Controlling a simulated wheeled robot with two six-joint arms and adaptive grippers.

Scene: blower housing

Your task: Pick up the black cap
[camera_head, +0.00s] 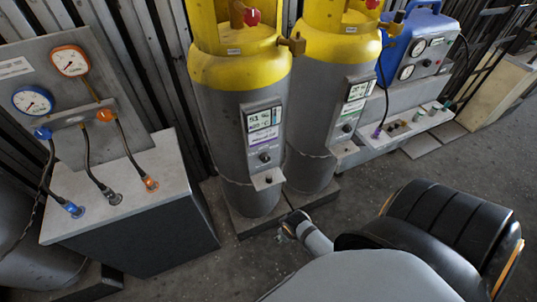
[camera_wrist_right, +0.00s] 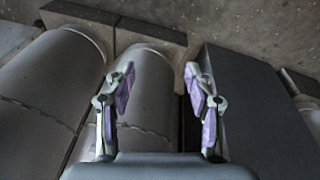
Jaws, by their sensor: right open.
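I cannot pick out the black cap for certain. Small dark pieces (camera_head: 403,123) stand on the white ledge (camera_head: 447,114) at the right in the head view, too small to tell apart. My right gripper (camera_wrist_right: 159,78) is open in the right wrist view, with nothing between its fingers. Behind the fingers are a grey cylinder and a dark box. In the head view, the end of my right arm (camera_head: 291,224) shows low in front of the cylinders, well apart from the ledge. My left gripper is not in view.
Two yellow-topped gas cylinders (camera_head: 222,145) (camera_head: 318,105) stand in the middle. A gauge panel (camera_head: 110,65) with hoses rises from a box (camera_head: 150,240) at left. A blue unit (camera_head: 412,52) sits behind the ledge. Concrete floor (camera_head: 400,172) is free between ledge and arm.

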